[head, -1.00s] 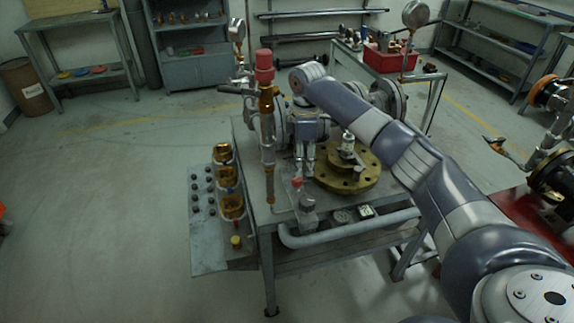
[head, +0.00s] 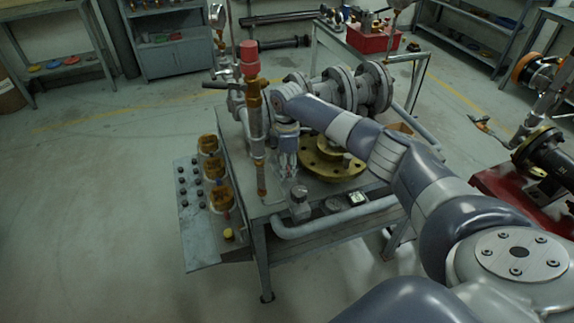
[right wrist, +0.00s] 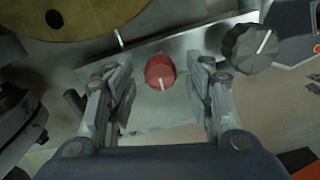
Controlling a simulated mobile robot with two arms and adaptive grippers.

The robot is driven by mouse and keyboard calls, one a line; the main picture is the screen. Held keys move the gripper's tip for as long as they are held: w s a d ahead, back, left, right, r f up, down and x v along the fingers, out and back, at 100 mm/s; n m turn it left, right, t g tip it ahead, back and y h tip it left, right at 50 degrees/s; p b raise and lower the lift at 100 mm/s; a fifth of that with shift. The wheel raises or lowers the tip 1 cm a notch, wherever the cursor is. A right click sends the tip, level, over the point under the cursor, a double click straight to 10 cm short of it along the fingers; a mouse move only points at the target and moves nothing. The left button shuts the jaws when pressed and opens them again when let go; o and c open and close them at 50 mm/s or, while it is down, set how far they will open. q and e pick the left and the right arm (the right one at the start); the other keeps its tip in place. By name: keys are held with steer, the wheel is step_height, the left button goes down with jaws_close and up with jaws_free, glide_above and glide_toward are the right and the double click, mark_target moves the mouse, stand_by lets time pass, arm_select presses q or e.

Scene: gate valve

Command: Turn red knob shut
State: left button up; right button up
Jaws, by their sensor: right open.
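The red knob (right wrist: 160,72) has a white pointer line and sits on a metal plate in the middle of the right wrist view. The line points down toward the bottom of that view. My right gripper (right wrist: 161,90) is open, with one finger on each side of the knob and a visible gap on both sides. In the head view my right gripper (head: 287,160) points down over the front of the workbench (head: 262,215), and the red knob cannot be made out there. My left gripper is not in view.
A dark grey knob (right wrist: 250,48) stands just right of the right finger. A brass flange (head: 322,165) lies close behind the gripper. A vertical copper pipe with a red cap (head: 249,58) rises to its left. A grey pipe (head: 335,221) runs along the bench front.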

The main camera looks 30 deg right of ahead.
steer(key=shift+f, duration=0.15)
steer(key=shift+c, duration=0.9)
steer(key=c, duration=0.9)
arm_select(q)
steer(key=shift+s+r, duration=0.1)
